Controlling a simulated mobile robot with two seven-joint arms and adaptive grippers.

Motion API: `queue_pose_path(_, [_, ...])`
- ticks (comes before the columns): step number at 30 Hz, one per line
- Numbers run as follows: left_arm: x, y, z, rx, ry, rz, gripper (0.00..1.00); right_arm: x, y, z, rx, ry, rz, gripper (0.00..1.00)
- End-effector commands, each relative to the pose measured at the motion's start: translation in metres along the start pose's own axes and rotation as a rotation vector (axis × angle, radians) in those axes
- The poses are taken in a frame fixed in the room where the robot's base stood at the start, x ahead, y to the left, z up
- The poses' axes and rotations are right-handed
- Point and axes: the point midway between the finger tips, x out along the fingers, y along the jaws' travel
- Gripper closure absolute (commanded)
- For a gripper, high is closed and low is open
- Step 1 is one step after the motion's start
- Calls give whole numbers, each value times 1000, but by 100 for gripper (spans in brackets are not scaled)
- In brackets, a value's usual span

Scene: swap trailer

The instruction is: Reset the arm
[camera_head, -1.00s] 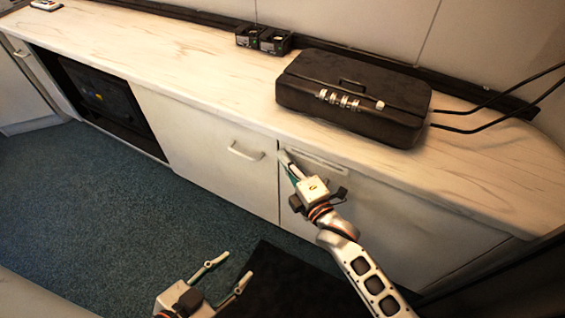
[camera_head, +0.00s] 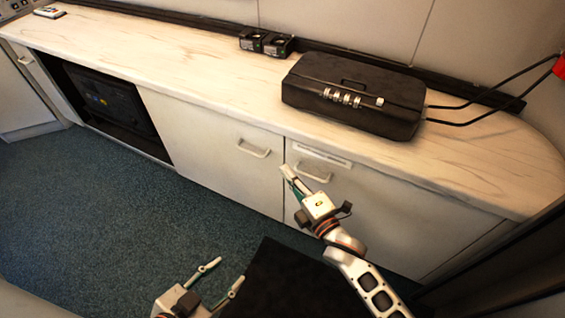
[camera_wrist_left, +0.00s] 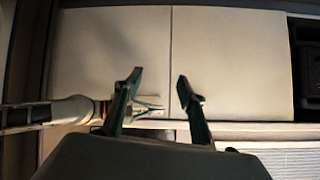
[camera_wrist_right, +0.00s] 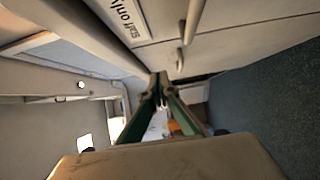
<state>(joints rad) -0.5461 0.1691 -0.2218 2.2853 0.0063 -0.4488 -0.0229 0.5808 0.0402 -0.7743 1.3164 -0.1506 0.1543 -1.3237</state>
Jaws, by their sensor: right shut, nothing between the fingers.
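My left gripper (camera_head: 222,274) is open and empty, low over the floor at the bottom of the head view. Its two spread fingers also show in the left wrist view (camera_wrist_left: 160,84), with pale cabinet doors beyond them. My right gripper (camera_head: 288,172) is shut and empty, in front of the cabinet, close to the handle of the right door. In the right wrist view its fingers (camera_wrist_right: 158,85) are together. I cannot tell whether it touches the door.
Below are the left door handle (camera_head: 253,149), right door handle (camera_head: 316,172) and an open bay with a dark unit (camera_head: 105,100). The blue-grey floor (camera_head: 100,210) is clear.

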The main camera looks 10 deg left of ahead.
Motion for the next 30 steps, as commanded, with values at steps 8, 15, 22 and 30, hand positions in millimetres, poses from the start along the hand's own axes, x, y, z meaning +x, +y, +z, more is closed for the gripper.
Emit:
queue_pose_path(8, [-1, -7, -2, 11, -1, -14, 60, -48, 3, -10, -1, 0, 3, 100])
queue_pose_path(15, [0, -6, 4, 8, -11, -13, 60, -65, 0, -14, 0, 1, 0, 100])
queue_pose_path(22, [-1, -5, 4, 6, -12, -12, 60, -66, -1, -14, 2, 1, 0, 100])
queue_pose_path(30, [-1, -5, 2, 5, -8, -12, 60, -106, -27, 0, 175, -135, -139, 100])
